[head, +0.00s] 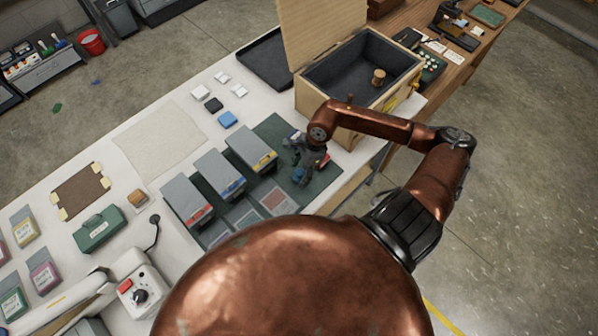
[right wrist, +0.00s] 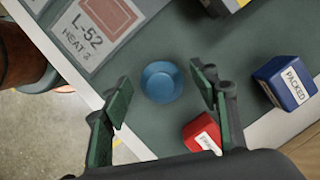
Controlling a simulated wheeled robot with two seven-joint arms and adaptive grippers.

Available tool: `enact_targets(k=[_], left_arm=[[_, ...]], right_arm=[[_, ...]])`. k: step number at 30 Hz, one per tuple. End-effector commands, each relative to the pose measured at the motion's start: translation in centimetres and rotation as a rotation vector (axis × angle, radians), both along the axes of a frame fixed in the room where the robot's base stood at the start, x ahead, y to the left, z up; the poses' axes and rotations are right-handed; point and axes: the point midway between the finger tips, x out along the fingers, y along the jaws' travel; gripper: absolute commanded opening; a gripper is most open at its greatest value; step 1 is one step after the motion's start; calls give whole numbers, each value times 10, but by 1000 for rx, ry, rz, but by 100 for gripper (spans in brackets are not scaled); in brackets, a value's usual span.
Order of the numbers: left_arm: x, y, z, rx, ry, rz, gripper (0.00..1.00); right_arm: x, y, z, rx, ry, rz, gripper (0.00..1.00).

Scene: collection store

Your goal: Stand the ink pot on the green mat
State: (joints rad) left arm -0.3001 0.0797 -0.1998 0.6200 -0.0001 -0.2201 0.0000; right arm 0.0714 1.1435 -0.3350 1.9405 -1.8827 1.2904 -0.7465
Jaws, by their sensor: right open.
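A small round blue pot (right wrist: 161,78), which looks like the ink pot, is on the dark green mat (right wrist: 225,50) in the right wrist view. I see it from above and cannot tell for certain whether it is upright. My right gripper (right wrist: 162,90) is open, with one green-padded finger to each side of the pot; I cannot tell whether they touch it. In the head view the right gripper (head: 303,163) is low over the right part of the green mat (head: 272,130), hiding much of what is below. My left gripper is not in view.
A red block (right wrist: 203,134) and a blue block labelled PACKED (right wrist: 285,82) are close to the right finger. Grey boxes (head: 220,172) stand left of the gripper. An open wooden box (head: 345,125) stands behind it. The table edge is near.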

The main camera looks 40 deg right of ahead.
Motion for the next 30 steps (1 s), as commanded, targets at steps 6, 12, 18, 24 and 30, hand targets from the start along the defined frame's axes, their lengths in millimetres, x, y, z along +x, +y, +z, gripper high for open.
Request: enact_targets(k=[6,12,18,24,30], left_arm=[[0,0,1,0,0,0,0],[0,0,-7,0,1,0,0],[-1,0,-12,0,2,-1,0],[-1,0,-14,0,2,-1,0],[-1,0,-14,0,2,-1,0]], right_arm=[[0,-4,12,-3,-2,0,55],[-5,-14,50,-5,-2,1,55],[-8,-25,88,-5,0,-1,55],[-11,-29,112,-2,1,0,55],[-11,-30,119,0,0,0,55]])
